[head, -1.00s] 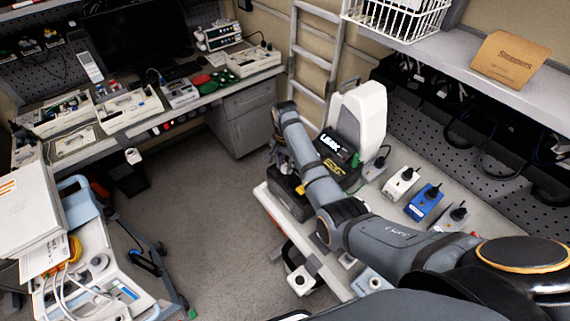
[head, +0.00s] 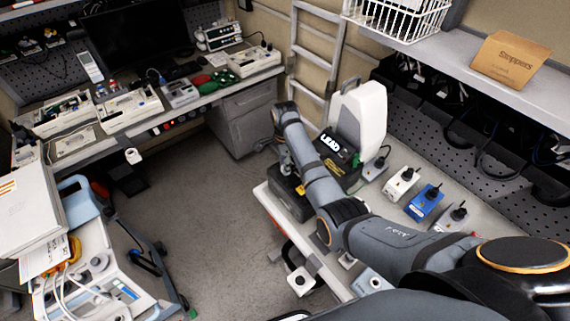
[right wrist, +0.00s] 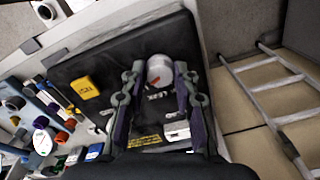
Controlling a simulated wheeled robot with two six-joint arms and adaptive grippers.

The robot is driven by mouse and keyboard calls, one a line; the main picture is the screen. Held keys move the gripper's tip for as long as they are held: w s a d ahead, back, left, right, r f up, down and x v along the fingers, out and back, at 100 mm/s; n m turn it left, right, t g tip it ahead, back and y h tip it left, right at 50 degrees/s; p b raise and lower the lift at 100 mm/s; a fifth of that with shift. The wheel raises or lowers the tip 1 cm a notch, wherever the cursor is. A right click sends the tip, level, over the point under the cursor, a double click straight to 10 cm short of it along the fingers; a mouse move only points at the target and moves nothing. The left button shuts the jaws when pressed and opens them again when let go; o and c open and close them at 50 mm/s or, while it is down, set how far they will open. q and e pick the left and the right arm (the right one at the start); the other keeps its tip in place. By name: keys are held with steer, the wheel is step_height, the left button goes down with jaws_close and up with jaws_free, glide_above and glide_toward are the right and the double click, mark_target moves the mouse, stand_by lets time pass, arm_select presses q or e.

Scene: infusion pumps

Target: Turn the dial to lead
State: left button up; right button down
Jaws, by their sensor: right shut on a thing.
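The dial (right wrist: 160,66) is a round, pale silver knob with a red mark, on a black device panel in the right wrist view. In the head view the black device (head: 336,172) stands on the right bench. Its lit label (head: 330,142) appears to read LEAD. The dial is hidden in the head view by my right arm. My left gripper is not in view.
A white device (head: 360,120) stands behind the black one. White and blue pump boxes (head: 424,203) with black knobs line the bench to the right. A ladder (head: 322,55) stands behind. Open floor (head: 210,225) lies left of the bench.

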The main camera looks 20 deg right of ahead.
steer(key=shift+w+r, duration=0.2)
steer(key=shift+r, duration=0.05)
steer(key=c, duration=1.1)
jaws_free()
steer(key=shift+c, duration=0.2)
steer(key=shift+o, duration=0.7)
steer(key=shift+s+f, duration=0.15)
step_height(320, 180, up, 8)
steer(key=shift+f, duration=0.25)
